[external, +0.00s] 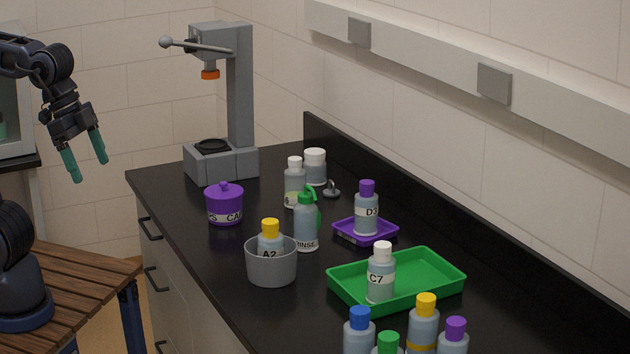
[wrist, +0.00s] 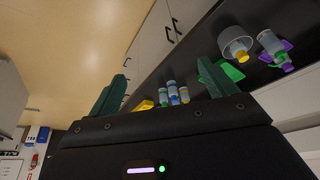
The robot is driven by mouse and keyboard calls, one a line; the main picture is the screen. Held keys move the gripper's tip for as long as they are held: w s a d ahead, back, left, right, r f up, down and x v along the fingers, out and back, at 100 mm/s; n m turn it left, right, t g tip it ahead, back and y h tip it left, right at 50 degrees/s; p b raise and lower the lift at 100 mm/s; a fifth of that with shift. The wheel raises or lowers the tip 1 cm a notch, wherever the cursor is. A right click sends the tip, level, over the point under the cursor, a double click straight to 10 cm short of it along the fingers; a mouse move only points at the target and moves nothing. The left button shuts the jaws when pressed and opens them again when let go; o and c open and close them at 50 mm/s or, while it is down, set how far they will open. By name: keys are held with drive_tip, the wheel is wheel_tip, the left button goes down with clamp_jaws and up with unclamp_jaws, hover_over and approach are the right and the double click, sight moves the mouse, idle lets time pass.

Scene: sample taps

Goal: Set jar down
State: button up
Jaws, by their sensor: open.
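My gripper (external: 90,168) is open and empty, in the air to the left of the black counter; its two green fingers are spread apart. It also shows in the wrist view (wrist: 163,66), with nothing between the fingers. A purple lidded jar (external: 224,204) stands upright on the counter near its left edge, well apart from my gripper; its label is only partly readable. A squat clear jar with a white cap (external: 315,167) stands farther back, partly hidden by a white-capped bottle (external: 294,185). I cannot tell which jar the task means.
A grey press stand (external: 240,95) is at the counter's back. A grey cup (external: 271,265) holds bottle A2. Bottle D3 is on a purple tray (external: 351,237), C7 in a green tray (external: 440,270). A rinse bottle (external: 305,225) and several front bottles crowd the counter.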

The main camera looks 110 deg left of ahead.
drive_tip(key=s+f, duration=0.1)
drive_tip(key=s+d+f, duration=0.1)
drive_tip(key=s+f, duration=0.1)
drive_tip(key=s, duration=0.1)
drive_tip(key=shift+s+d+f, duration=0.1)
drive_tip(key=shift+d+f, duration=0.2)
drive_tip(key=shift+d, duration=0.1)
idle(1.0)
